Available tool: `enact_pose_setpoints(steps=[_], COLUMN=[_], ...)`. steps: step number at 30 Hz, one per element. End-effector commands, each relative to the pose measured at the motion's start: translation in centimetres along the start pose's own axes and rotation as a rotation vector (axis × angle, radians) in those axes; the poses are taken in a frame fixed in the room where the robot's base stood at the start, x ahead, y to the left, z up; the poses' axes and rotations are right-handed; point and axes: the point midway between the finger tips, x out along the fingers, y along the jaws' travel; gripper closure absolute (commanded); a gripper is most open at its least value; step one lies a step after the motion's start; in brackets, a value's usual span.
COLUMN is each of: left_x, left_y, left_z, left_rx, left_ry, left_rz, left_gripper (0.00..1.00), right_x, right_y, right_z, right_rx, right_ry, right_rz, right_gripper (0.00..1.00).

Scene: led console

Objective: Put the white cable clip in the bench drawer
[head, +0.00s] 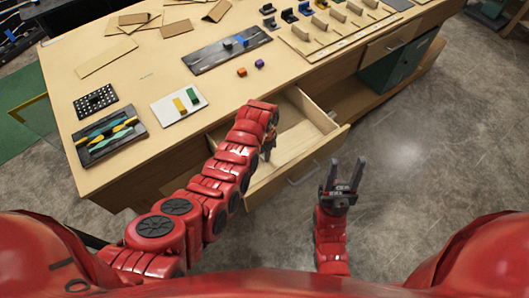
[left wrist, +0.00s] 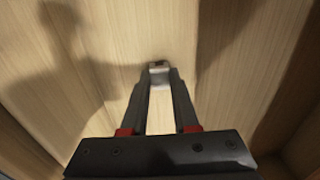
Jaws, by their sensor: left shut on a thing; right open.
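The bench drawer (head: 292,140) is pulled open below the front edge of the bench, and its pale wooden inside shows. My left gripper (head: 267,152) reaches down into the drawer. In the left wrist view my left gripper (left wrist: 158,82) is shut on the white cable clip (left wrist: 158,68), a small pale piece between the fingertips, with the wooden drawer boards behind it. I cannot tell whether the clip touches the drawer floor. In the head view the clip is not clearly visible. My right gripper (head: 345,174) is open and empty, outside the drawer to the right of its front.
The bench top (head: 140,75) carries a white board (head: 180,106) with yellow and green blocks, a dark tool tray (head: 109,136), a black strip (head: 226,50) and small orange and purple cubes. A second drawer (head: 395,47) is at the right. Open floor lies right of the drawer.

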Motion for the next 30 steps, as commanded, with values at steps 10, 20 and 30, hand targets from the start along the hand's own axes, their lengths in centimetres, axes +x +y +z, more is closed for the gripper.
enact_pose_setpoints(steps=[10,20,30], left_x=[0.3,0.1,-2.5], left_y=[0.0,0.0,0.0], left_z=[0.0,0.0,-0.1], left_rx=[0.000,0.000,0.000], left_ry=[-0.001,0.000,0.003], left_rz=[0.000,0.000,-0.001], left_gripper=[0.45,0.42,0.42], right_x=[-0.2,-0.1,-1.0], right_y=[0.0,0.0,-0.1], right_z=[0.0,0.0,0.2], right_rx=[0.000,0.000,0.000], right_ry=[0.000,0.000,0.000], right_rz=[0.000,0.000,0.000], right_gripper=[0.50,0.50,0.50])
